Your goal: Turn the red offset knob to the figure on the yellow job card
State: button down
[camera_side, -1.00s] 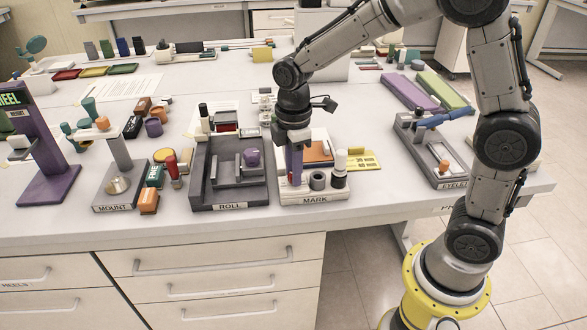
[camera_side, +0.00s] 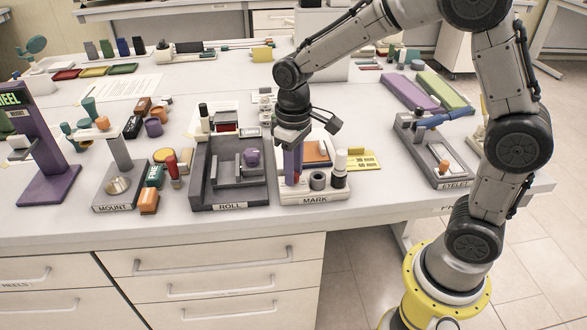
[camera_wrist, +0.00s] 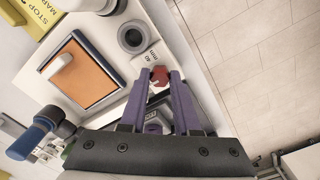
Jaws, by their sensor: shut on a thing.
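The red offset knob (camera_wrist: 159,76) is on the white MARK plate (camera_wrist: 150,56), beside printed lettering that seems to read "40 mm". My gripper (camera_wrist: 160,80) has its purple fingers closed around the knob from both sides. In the side view my gripper (camera_side: 293,178) points straight down over the MARK station, and its fingers largely hide the knob. The yellow job card (camera_side: 362,159) lies right of the station. Its corner shows in the wrist view (camera_wrist: 34,16) with lettering like "STOP MARK", partly cut off; I cannot read its figure.
An orange pad (camera_wrist: 84,74), a dark ring (camera_wrist: 131,37) and a white-topped bottle (camera_side: 340,166) are close to my gripper. The ROLL station (camera_side: 230,196) stands just left. The EYELET station (camera_side: 445,172) is farther right, with bare table between.

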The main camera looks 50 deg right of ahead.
jog(key=m, duration=0.3)
jog(key=shift+r+m, duration=0.1)
jog(key=shift+m, duration=0.3)
jog(key=m, duration=0.4)
jog(key=shift+m, duration=0.3)
jog(key=m, duration=0.8)
jog(key=shift+m, duration=0.5)
jog(key=c, duration=0.6)
grip_release()
jog(key=shift+c, duration=0.2)
